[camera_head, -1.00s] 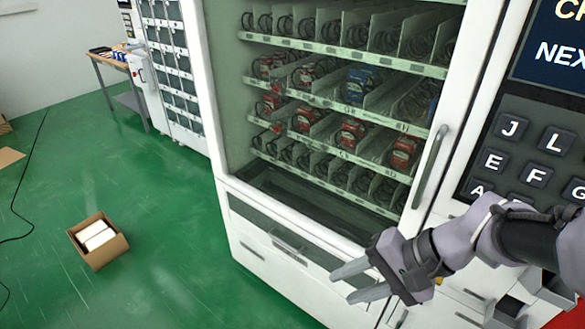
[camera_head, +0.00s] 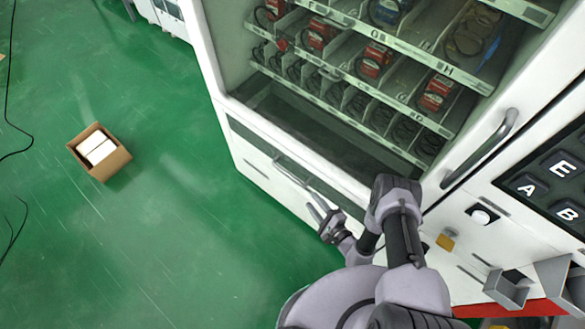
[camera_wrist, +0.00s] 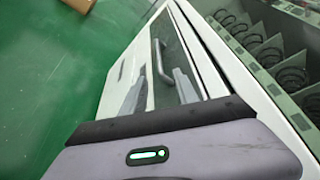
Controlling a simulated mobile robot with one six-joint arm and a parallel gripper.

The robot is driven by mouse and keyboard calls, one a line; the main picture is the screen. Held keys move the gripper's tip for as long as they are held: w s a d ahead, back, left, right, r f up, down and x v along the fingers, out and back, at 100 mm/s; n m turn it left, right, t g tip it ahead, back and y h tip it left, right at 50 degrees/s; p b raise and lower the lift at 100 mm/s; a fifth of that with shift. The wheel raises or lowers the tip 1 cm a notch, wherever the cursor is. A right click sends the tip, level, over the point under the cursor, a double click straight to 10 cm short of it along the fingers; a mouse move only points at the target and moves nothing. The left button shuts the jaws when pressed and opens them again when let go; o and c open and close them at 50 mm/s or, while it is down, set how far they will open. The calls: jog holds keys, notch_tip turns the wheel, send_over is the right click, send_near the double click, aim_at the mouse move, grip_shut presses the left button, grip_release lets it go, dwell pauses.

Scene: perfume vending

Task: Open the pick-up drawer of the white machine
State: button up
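The white machine (camera_head: 214,60) has a pick-up drawer with a dark panel (camera_head: 253,141) low on its front, and it looks shut. A grey bar handle (camera_head: 290,171) sits on the drawer front; it also shows in the wrist view (camera_wrist: 159,63). My gripper (camera_head: 318,209) is in front of the machine, to the right of the handle and apart from it. In the wrist view my gripper (camera_wrist: 160,92) has its two fingers spread with nothing between them. The handle lies beyond the fingertips, roughly in line with the gap.
An open cardboard box (camera_head: 99,152) with white contents lies on the green floor at left. A tall door handle (camera_head: 480,150) and a keypad (camera_head: 548,180) are to the right.

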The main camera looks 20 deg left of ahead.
aim_at(293, 178)
jog(key=b+x, duration=0.2)
jog(key=x, duration=0.2)
jog(key=b+x, duration=0.3)
jog(key=x, duration=0.2)
jog(key=b+x, duration=0.3)
jog(key=x, duration=0.2)
jog(key=shift+a+f, duration=0.1)
jog(key=shift+f, duration=0.25)
jog(key=shift+w+a+b, duration=0.3)
jog(key=shift+a+b, duration=0.05)
jog(key=shift+a, duration=0.1)
jog(key=shift+r, duration=0.1)
grip_shut()
